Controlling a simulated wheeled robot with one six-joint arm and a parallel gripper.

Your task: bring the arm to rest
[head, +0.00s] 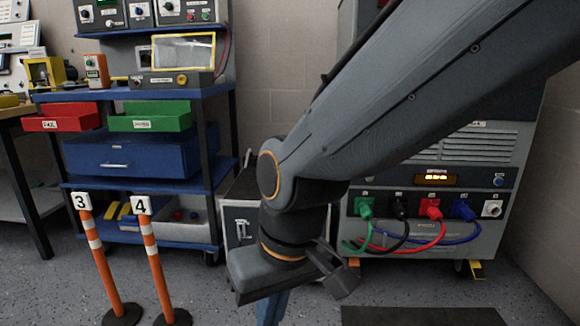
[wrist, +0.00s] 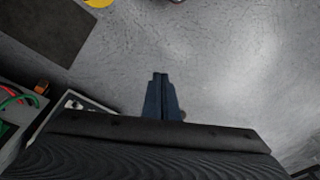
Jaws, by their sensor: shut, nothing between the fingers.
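My gripper (wrist: 160,78) shows in the wrist view as two dark blue fingers with their tips together and nothing between them. It points down over the grey floor. In the head view my arm comes in from the top right and bends down at the middle. The fingers (head: 271,308) show only in part at the bottom edge there, and my wrist hides the rest. The gripper touches nothing that I can see.
A grey cabinet (head: 480,188) with coloured plugs and cables stands behind my arm at right. A blue cart (head: 128,249) with red and green bins stands at left. Orange posts (head: 102,268) marked 3 and 4 stand before it. A dark mat (head: 424,316) lies at lower right.

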